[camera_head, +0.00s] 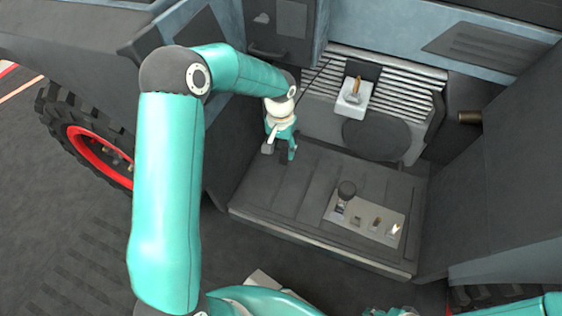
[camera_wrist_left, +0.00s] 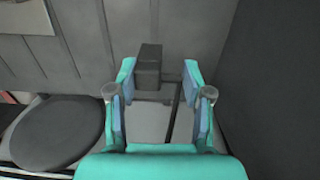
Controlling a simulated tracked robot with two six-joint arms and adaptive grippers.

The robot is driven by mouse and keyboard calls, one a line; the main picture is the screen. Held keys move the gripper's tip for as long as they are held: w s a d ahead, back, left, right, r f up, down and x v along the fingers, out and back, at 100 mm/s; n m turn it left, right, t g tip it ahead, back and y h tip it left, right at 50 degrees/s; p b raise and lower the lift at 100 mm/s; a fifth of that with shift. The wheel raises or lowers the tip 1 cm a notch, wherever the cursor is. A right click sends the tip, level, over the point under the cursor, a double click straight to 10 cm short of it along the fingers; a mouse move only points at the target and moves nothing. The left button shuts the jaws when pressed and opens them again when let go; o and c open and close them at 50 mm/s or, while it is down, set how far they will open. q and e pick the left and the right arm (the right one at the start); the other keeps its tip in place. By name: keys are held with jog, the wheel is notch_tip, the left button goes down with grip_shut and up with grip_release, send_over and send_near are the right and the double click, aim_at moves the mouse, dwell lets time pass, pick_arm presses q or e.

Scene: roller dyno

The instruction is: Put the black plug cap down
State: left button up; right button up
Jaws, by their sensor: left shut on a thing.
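My left gripper (camera_head: 280,151) is low over the left part of the dark ribbed deck (camera_head: 270,205) in the head view. In the left wrist view, its two teal fingers (camera_wrist_left: 160,76) stand on either side of a small dark block, the black plug cap (camera_wrist_left: 148,66). The left finger looks close against the cap, and a gap shows beside the right finger. The gripper is shut on the cap. Whether the cap touches the deck is hard to tell.
A grey panel (camera_head: 348,221) with a black knob (camera_head: 347,189) and small fittings lies on the deck at right. Behind are a round dark pad (camera_head: 376,138) and a white block with a brass pin (camera_head: 354,97). Dark walls flank the deck. The deck's middle is clear.

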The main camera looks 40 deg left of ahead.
aim_at(281, 161)
pick_arm(q)
jog(key=shift+f+b, duration=0.95)
jog(key=shift+f, duration=2.05)
jog(key=shift+f, duration=0.1)
jog(key=shift+f, duration=0.15)
jog(key=o, duration=1)
jog(key=shift+r, duration=0.35)
notch_tip(281, 161, up, 12)
jog(key=p, duration=0.4)
jog(key=shift+a, duration=0.1)
jog(key=shift+s+f, duration=0.1)
jog(key=shift+f, duration=0.05)
